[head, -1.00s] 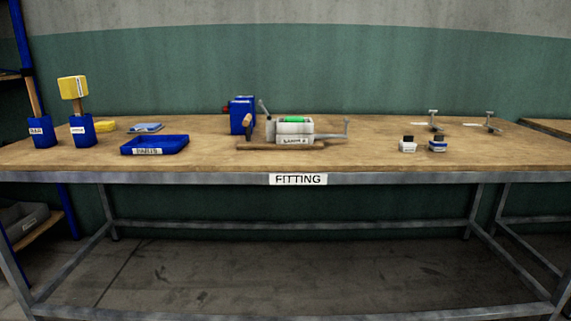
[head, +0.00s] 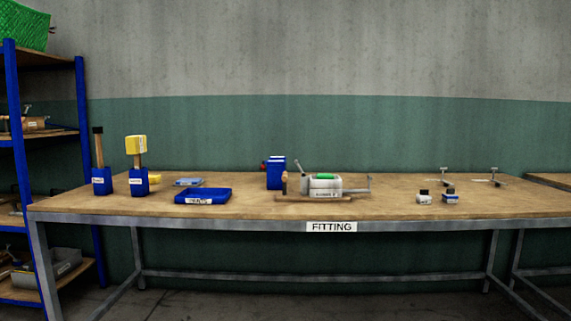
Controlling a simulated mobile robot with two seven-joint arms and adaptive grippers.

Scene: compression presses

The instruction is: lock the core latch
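On the bench labelled FITTING (head: 331,227), a grey press-like device (head: 323,187) with a green part (head: 324,177) on top sits on a wooden base near the middle. A grey lever or rod (head: 369,185) stands at its right end, and a wooden handle (head: 284,183) shows at its left. Which part is the core latch, and whether it is locked, is too small to tell. Neither of my grippers is in view.
A blue tray (head: 203,196), a yellow-headed mallet (head: 137,148) and a hammer (head: 98,147) in blue holders stand left. A blue box (head: 276,173) is behind the device. Small blocks (head: 424,197) and clamps (head: 495,176) lie right. Blue-posted shelving (head: 83,150) stands left of the bench.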

